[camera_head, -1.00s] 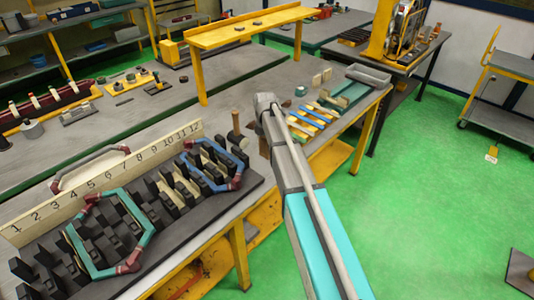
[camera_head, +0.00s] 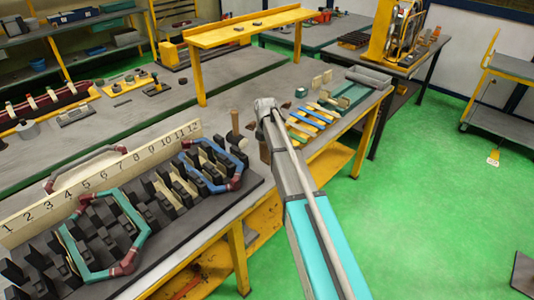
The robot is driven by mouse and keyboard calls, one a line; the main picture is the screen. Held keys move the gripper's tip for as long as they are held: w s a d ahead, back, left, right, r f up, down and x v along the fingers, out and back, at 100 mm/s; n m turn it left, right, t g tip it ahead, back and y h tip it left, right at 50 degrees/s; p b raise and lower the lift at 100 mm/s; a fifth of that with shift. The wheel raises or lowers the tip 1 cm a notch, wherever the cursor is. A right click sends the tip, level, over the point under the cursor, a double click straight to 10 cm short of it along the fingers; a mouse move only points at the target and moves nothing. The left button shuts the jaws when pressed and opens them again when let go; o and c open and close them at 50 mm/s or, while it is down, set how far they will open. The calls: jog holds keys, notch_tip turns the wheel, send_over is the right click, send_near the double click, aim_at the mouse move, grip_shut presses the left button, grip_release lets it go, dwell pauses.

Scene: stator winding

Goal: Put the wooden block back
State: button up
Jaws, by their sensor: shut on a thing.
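My arm reaches in from the bottom right, with its grey wrist over the near table. My gripper (camera_head: 265,136) is mostly hidden behind the arm, and its fingertips cannot be made out. A dark brown wooden block (camera_head: 264,151) shows just left of the arm, below the wrist, partly covered; it appears to be in the shut gripper. Whether it touches the table top cannot be told. A mallet-like brown tool (camera_head: 235,127) stands upright just left of it.
A numbered board (camera_head: 110,180) backs a dark slotted stator model (camera_head: 150,215) with teal and blue coils. Blue and yellow strips (camera_head: 308,123) and a grey tray (camera_head: 369,76) lie right of the arm. A yellow raised shelf (camera_head: 245,27) stands behind.

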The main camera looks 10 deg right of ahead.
jog(key=shift+f, duration=0.45)
jog(key=o, duration=1.3)
jog(key=shift+r, duration=0.1)
jog(key=shift+r, duration=0.1)
notch_tip(320, 180, up, 12)
jog(key=p, duration=1.2)
jog(key=shift+s, duration=0.1)
jog(key=s+m, duration=0.8)
jog(key=s, duration=0.1)
jog(key=s+m, duration=0.8)
jog(key=s, duration=0.2)
jog(key=s+m, duration=0.9)
jog(key=s, duration=0.1)
jog(key=shift+d, duration=0.25)
